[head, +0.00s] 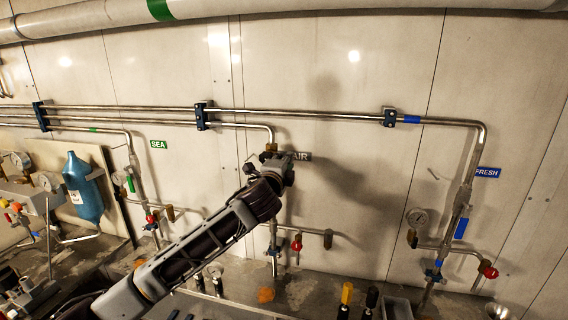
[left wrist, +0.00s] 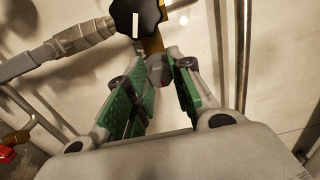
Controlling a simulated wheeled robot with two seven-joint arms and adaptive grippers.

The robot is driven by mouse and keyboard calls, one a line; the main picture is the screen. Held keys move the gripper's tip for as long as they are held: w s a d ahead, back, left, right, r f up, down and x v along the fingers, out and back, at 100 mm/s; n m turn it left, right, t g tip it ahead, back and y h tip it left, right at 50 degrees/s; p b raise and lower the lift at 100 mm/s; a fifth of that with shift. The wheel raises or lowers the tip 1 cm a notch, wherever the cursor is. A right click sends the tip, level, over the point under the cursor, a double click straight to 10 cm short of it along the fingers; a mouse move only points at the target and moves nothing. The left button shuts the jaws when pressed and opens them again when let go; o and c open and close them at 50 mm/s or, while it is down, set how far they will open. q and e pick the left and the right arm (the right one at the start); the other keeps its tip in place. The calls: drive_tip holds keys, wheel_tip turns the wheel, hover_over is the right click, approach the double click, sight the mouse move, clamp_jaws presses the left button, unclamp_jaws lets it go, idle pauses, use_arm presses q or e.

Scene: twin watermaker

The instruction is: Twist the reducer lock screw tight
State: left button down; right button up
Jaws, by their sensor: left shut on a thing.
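My left gripper (head: 277,172) is up at the AIR pipe drop on the wall and hides most of the reducer in the head view. In the left wrist view my left gripper (left wrist: 158,72) has its green-padded fingers closing around a small grey and reddish lock screw (left wrist: 158,68). The screw sits at the lower end of a brass body (left wrist: 153,43). A black knob (left wrist: 137,16) with a white mark is just above it. The fingertips cover part of the screw. My right gripper is not in view.
The AIR label (head: 301,156) is just right of my gripper. Below are a red-handled valve (head: 296,246) and side pipe. The FRESH line (head: 467,180) with its gauge (head: 417,218) stands to the right, the SEA line (head: 135,170) to the left. Wall between AIR and FRESH is clear.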

use_arm(q)
drive_tip(key=c, duration=1.2)
unclamp_jaws()
drive_tip(key=shift+c, duration=0.2)
drive_tip(key=shift+s, duration=0.1)
drive_tip(key=v, duration=1.2)
